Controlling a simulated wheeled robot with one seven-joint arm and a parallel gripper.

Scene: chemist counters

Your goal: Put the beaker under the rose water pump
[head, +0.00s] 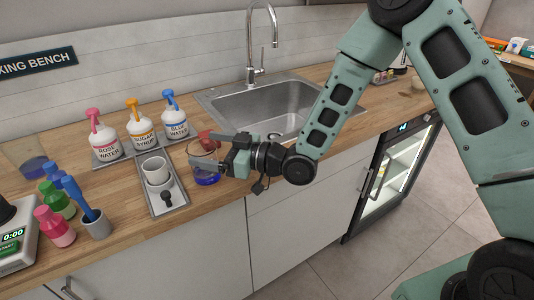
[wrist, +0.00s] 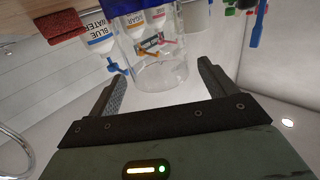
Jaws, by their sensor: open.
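The clear beaker (head: 204,173), with blue liquid in its bottom, stands on the wooden counter right of the pump bottles. It also shows in the upside-down wrist view (wrist: 160,72), between my fingertips. My gripper (head: 206,151) is open, reaching in from the right, with one finger on each side of the beaker; contact is not clear. The rose water bottle (head: 104,142), white with a pink pump, is leftmost in the row. Sugar syrup (head: 141,132), with an orange pump, and blue water (head: 175,121), with a blue pump, stand to its right.
A small tray (head: 172,203) with a white cup (head: 157,172) lies between the beaker and the left counter. Green, blue and pink bottles (head: 55,226) and a scale (head: 14,245) stand at left.

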